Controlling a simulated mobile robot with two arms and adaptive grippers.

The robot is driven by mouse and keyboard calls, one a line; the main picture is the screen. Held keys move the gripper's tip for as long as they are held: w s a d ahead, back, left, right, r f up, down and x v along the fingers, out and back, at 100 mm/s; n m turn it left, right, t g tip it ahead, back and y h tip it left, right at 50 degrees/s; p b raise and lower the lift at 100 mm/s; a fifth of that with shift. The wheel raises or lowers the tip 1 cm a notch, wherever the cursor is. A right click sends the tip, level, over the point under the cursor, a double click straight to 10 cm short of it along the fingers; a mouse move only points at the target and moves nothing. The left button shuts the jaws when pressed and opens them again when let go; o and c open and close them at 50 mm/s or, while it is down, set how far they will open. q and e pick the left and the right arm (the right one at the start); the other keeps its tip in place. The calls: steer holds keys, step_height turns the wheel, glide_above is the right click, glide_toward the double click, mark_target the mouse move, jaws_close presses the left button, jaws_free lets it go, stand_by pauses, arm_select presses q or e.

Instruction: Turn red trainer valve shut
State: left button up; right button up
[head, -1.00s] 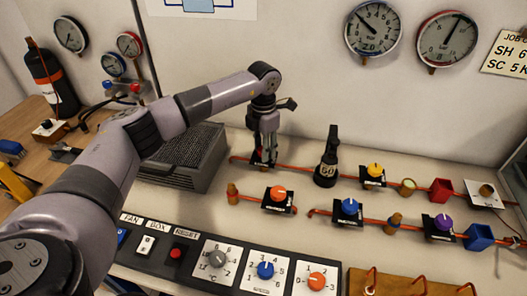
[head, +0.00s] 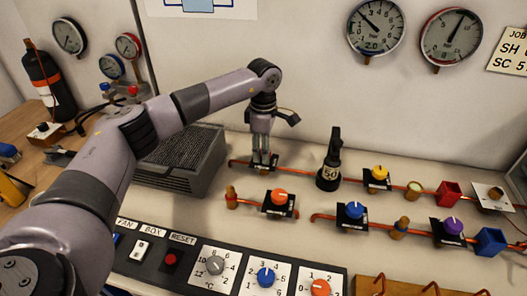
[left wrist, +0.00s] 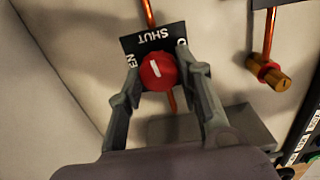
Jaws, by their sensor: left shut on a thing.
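The red trainer valve knob (left wrist: 157,74) sits on a black plate (left wrist: 150,36) whose word SHUT appears upside down at the top; other lettering at the sides is partly hidden. The knob's white mark points up toward SHUT in the left wrist view. My left gripper (left wrist: 158,82) is shut on the knob, one finger on each side. In the head view my left gripper (head: 263,160) points straight down at the valve at the left end of the back copper pipe, and its fingers hide the knob there. My right gripper is not in view.
A black weight marked 50 (head: 329,168) stands just right of the gripper. A grey vented box (head: 180,160) is to its left. Valves with yellow (head: 380,173), orange (head: 279,196), blue (head: 354,210) and purple (head: 452,226) knobs are nearby. A control panel (head: 180,240) lies in front.

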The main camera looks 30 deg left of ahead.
arm_select(q)
steer(key=shift+m, duration=0.7)
steer(key=shift+r, duration=0.1)
steer(key=o, duration=1.2)
steer(key=shift+c, duration=0.2)
step_height(320, 180, up, 12)
